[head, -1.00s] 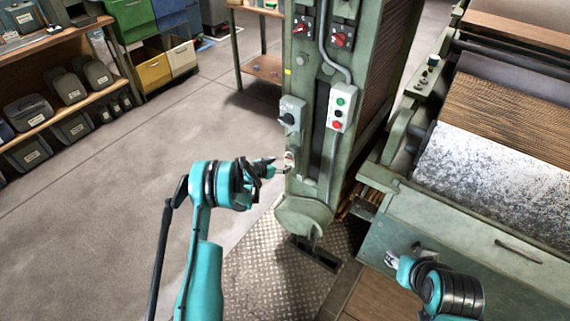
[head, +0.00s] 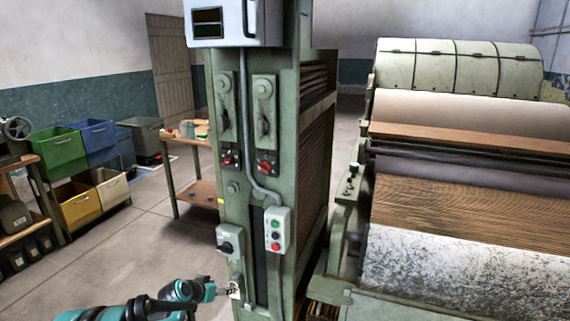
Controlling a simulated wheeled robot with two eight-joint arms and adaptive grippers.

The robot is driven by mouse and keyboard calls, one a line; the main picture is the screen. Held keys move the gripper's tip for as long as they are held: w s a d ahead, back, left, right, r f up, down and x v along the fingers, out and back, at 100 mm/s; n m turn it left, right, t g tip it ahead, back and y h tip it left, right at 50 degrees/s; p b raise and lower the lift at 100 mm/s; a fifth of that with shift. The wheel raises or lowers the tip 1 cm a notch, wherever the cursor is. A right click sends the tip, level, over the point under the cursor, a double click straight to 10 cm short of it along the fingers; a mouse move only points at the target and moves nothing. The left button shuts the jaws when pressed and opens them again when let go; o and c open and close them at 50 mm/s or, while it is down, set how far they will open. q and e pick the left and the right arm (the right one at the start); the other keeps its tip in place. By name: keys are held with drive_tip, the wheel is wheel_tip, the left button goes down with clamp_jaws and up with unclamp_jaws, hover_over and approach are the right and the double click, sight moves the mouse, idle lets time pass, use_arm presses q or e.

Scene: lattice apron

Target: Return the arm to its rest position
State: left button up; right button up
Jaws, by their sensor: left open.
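My left arm (head: 120,310), teal and black, comes in at the bottom left of the head view. Its gripper (head: 222,290) is open, at the lower left face of the green machine column (head: 235,190). The fingertips are close to a small pale fitting (head: 235,287) low on that face. I cannot tell whether they touch it. I see nothing held in the fingers. My right arm and gripper are out of view.
The column carries a grey rotary switch (head: 230,240), a push-button box (head: 277,230) and red switches. A large roller machine (head: 450,200) fills the right. A small wooden table (head: 190,190) and coloured bins (head: 75,205) stand behind left. The floor between is clear.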

use_arm(q)
drive_tip(key=s+d+r+g, duration=0.1)
drive_tip(key=s+d+r, duration=0.2)
drive_tip(key=s+r, duration=0.6)
drive_tip(key=s+n+y, duration=0.1)
drive_tip(key=s, duration=1.2)
drive_tip(key=s+d+r+n+g+y, duration=0.1)
drive_tip(key=s+n+y, duration=0.1)
drive_tip(key=s, duration=1.2)
drive_tip(key=shift+d+r, duration=0.25)
idle(1.8)
